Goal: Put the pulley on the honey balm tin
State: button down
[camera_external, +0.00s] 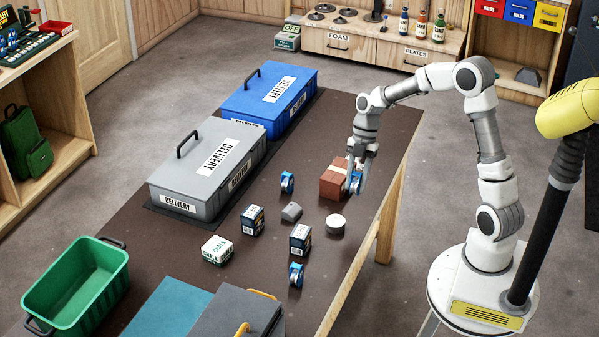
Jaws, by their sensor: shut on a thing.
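My gripper (356,186) points down at the right side of the table, just right of a brown box. It is shut on a blue pulley (355,182), which is partly hidden by the fingers. I cannot tell whether this pulley touches the table or the box. A small round tin with a pale lid (335,222), which looks like the honey balm tin, stands upright nearer the camera, with nothing on top. Two similar blue pulleys stand on the table, one left of the brown box (287,183) and one at the front (296,274).
The brown box (331,183) stands close beside my gripper. Dark printed boxes (300,240), a chalk box (217,250) and a grey object (291,212) stand left of the tin. Grey (190,191) and blue (250,121) delivery boxes line the far side. The table right of the tin is clear.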

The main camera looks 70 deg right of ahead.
jog(key=w+a+f, duration=0.2)
jog(key=a, duration=0.1)
jog(key=w+a+f, duration=0.1)
jog(key=a, duration=0.1)
jog(key=shift+w+f, duration=0.35)
jog(key=shift+f, duration=0.05)
jog(key=shift+f+b, duration=0.55)
jog(key=shift+f, duration=1.4)
jog(key=shift+f, duration=0.2)
jog(key=c, duration=0.5)
grip_release()
jog(key=p+v, duration=0.2)
jog(key=v, duration=1)
jog(key=shift+r, duration=0.2)
